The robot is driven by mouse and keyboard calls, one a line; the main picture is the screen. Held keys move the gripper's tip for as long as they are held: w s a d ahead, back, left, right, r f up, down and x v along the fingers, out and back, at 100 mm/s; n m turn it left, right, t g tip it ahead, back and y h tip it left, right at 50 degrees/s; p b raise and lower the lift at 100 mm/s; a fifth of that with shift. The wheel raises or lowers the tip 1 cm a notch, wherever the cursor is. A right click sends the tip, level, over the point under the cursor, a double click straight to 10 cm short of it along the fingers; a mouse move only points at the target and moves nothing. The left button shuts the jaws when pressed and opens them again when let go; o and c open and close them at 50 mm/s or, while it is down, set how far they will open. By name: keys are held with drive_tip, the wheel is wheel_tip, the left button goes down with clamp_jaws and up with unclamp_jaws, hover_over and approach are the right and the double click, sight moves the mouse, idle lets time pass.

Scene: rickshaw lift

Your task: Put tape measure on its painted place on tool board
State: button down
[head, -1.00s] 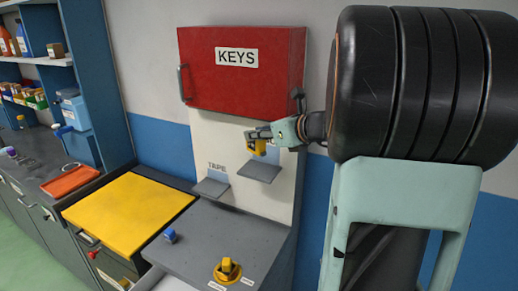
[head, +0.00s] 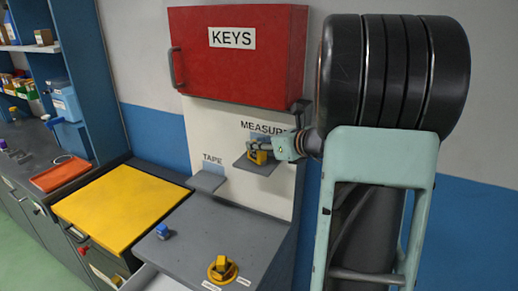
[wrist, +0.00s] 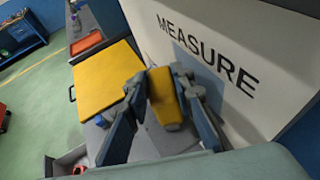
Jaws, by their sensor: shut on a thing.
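The yellow tape measure (head: 258,155) is held in my gripper (head: 262,147) at the MEASURE place on the white tool board (head: 228,135). In the wrist view the tape measure (wrist: 165,98) sits between the two fingers of my gripper (wrist: 160,85), which are shut on it. A small grey shelf (head: 252,166) is right at or below the tape measure; I cannot tell if they touch. The painted MEASURE label (wrist: 205,50) is close beside the gripper. A second shelf (head: 206,181) under the TAPE label is empty.
A red KEYS cabinet (head: 236,65) hangs just above the board. Below are a grey worktop (head: 215,235) with a blue object (head: 162,231) and a yellow knob (head: 222,267), and a yellow panel (head: 122,208). An orange tray (head: 62,174) is at left.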

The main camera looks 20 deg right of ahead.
drive_tip(key=shift+w, duration=0.1)
drive_tip(key=shift+f, duration=0.2)
drive_tip(key=c, duration=1.7)
unclamp_jaws()
drive_tip(key=shift+r, duration=0.1)
drive_tip(key=shift+o, duration=0.2)
drive_tip(key=shift+r, duration=0.1)
drive_tip(key=shift+d+r, duration=0.1)
drive_tip(key=shift+r, duration=0.05)
drive_tip(key=v, duration=1.2)
drive_tip(key=shift+b, duration=0.45)
